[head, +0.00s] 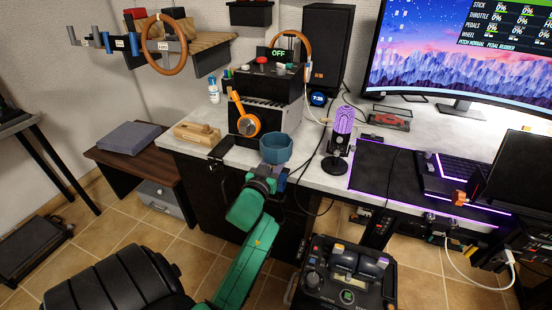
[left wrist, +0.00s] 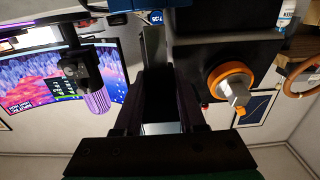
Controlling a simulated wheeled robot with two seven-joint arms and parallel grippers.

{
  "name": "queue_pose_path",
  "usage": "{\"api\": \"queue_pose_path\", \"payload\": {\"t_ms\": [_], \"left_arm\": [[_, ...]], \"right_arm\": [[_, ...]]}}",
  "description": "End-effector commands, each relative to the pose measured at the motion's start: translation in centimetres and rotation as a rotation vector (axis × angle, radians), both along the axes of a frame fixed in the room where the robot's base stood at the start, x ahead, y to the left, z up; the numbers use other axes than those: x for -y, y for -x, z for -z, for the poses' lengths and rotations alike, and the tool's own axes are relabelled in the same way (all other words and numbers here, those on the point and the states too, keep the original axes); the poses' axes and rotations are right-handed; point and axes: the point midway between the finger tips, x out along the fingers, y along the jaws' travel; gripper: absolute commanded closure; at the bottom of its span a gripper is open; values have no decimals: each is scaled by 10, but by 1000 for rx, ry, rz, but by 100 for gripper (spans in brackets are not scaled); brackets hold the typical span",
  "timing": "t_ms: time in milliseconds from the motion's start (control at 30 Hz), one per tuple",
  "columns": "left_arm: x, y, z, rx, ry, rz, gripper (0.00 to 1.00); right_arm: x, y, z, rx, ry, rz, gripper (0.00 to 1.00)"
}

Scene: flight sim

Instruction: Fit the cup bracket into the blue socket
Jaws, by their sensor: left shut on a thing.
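The cup bracket (head: 277,149) is a blue faceted ring-shaped cup at the front edge of the desk. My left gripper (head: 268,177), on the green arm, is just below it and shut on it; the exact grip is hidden. In the left wrist view, my two dark fingers (left wrist: 160,95) are close together, and a blue part shows at the top edge. A small blue-purple block (head: 281,180) shows beside the gripper in the head view; I cannot tell if it is the blue socket. My right gripper is not in view.
A purple microphone (head: 340,130) is to the right, and a wooden block (head: 197,133) to the left. A black throttle console (head: 345,278) is in front of the desk. Cables hang nearby.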

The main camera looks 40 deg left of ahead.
Motion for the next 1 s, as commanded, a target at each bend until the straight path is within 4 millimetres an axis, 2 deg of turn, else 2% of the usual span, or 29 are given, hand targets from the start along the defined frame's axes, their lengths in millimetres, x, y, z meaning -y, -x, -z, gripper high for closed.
{"api": "queue_pose_path", "payload": {"t_ms": [1000], "left_arm": [[0,0,-1,1,1,0,100]], "right_arm": [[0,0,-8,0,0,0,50]]}}
